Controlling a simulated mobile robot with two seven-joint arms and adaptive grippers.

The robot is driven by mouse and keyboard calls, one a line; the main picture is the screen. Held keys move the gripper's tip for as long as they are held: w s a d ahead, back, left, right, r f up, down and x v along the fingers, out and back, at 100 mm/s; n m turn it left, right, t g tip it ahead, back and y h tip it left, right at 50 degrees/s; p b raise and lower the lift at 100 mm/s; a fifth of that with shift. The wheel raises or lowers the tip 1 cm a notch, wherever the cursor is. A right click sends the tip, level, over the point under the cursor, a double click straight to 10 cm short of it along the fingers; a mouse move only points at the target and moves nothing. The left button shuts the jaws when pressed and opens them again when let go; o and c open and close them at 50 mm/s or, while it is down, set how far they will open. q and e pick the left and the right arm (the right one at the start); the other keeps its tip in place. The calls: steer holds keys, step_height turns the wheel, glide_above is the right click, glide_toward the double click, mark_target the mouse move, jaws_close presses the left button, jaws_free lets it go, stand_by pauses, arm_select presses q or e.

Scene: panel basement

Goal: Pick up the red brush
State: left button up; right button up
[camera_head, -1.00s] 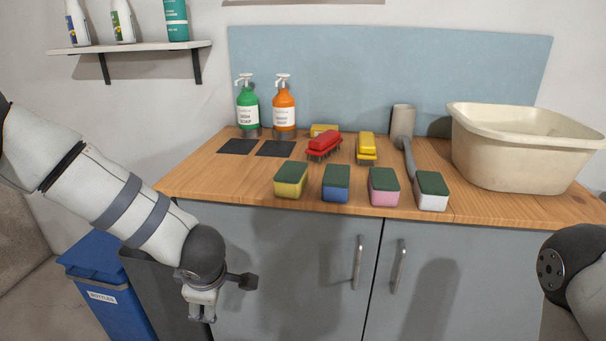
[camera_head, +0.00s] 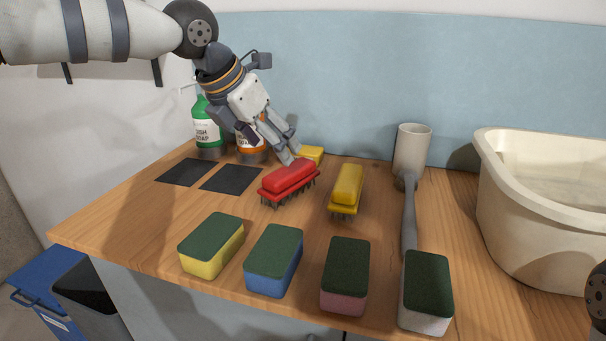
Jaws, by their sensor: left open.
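The red brush (camera_head: 290,181) lies bristles down on the wooden counter, left of a yellow brush (camera_head: 347,188). My left gripper (camera_head: 276,154) reaches down from the upper left, just behind and above the red brush. Its fingers are open with nothing between them, and their tips look close to the brush's back edge; I cannot tell whether they touch it. My right gripper is out of view; only a dark part of my right arm shows at the right edge.
Several sponges, including a yellow one (camera_head: 212,244) and a blue one (camera_head: 273,260), line the counter's front. Green (camera_head: 207,128) and orange soap bottles stand behind my left gripper. A grey-handled brush (camera_head: 409,215), a grey cup (camera_head: 411,150) and a cream basin (camera_head: 540,210) are at right.

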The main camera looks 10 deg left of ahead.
mark_target(289, 169)
arm_select(q)
steer(key=x, duration=1)
steer(key=shift+s+d+f+b, duration=0.15)
steer(key=shift+s+b, duration=0.15)
steer(key=shift+b, duration=0.05)
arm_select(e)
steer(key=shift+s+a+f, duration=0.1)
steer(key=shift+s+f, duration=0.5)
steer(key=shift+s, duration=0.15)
